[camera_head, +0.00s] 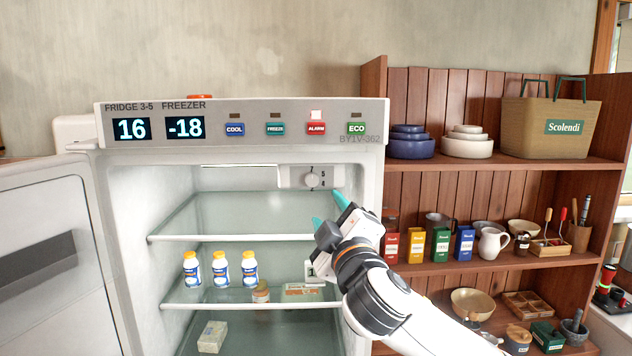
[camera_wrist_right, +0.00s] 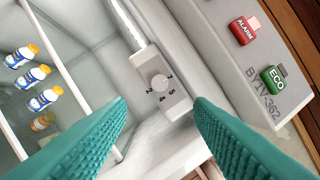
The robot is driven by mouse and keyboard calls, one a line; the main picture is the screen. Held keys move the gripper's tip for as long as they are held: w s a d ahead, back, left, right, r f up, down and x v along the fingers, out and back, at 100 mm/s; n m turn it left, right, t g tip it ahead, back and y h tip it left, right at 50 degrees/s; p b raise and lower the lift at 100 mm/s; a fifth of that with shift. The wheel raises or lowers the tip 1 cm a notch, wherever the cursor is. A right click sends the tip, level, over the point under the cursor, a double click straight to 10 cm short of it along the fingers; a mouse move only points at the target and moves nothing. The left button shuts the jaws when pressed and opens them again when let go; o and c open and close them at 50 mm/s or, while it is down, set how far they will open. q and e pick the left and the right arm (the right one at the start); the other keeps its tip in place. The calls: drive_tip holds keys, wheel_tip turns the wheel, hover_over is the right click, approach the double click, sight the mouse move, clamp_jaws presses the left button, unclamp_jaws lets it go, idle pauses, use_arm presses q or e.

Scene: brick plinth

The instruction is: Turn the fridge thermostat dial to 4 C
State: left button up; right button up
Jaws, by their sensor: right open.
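The thermostat dial (camera_head: 312,180) is a small round white knob on a grey panel (camera_head: 330,177) under the fridge's top, inside the open compartment. The fridge display (camera_head: 131,129) reads 16 and the freezer display (camera_head: 185,127) reads -18. My right gripper (camera_head: 328,211) is open, its teal fingers apart and empty. It is a little below and in front of the dial, not touching it. My left gripper is out of view.
The fridge door (camera_head: 50,260) stands open at left. Glass shelves hold white bottles (camera_head: 220,268), a jar (camera_head: 261,293) and packages. A header with COOL, FREEZE, ALARM and ECO buttons (camera_head: 316,128) overhangs the dial. A wooden shelf unit (camera_head: 470,180) with crockery stands right.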

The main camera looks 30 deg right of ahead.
sight(313, 182)
drive_tip(key=p+x, duration=0.3)
drive_tip(key=x, duration=0.6)
drive_tip(key=shift+r+p, duration=0.15)
drive_tip(key=shift+p, duration=0.2)
drive_tip(key=shift+w+d, duration=0.15)
drive_tip(key=shift+w, duration=0.35)
